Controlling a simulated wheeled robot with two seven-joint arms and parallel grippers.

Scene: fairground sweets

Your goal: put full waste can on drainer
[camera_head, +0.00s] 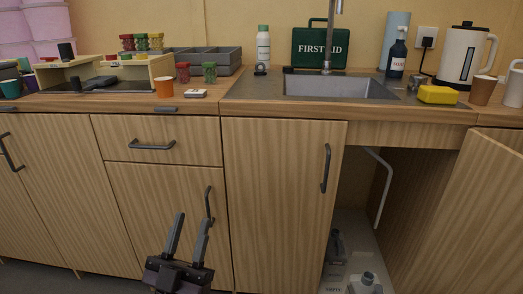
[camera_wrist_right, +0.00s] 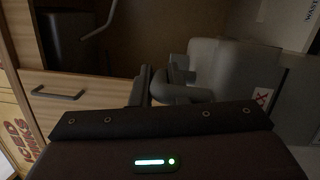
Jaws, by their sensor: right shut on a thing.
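My left gripper (camera_head: 192,222) is open and empty in front of the lower cupboards. My right gripper (camera_wrist_right: 160,85) is in the right wrist view, its fingers shut on the handle of a grey can (camera_wrist_right: 225,65) with a red-marked sticker. A white panel with lettering beginning "WAS" shows at the upper right there. In the head view a grey can (camera_head: 336,250) with a label that seems to read "EMPTY" stands in the open sink cupboard. A light grey can (camera_head: 366,285) is cut off by the bottom edge. The steel drainer (camera_head: 250,88) lies left of the basin.
A yellow sponge (camera_head: 437,95) and brown cup (camera_head: 482,90) are right of the basin. The open cupboard door (camera_head: 485,215) juts out at the right; a white pipe (camera_head: 383,190) hangs inside.

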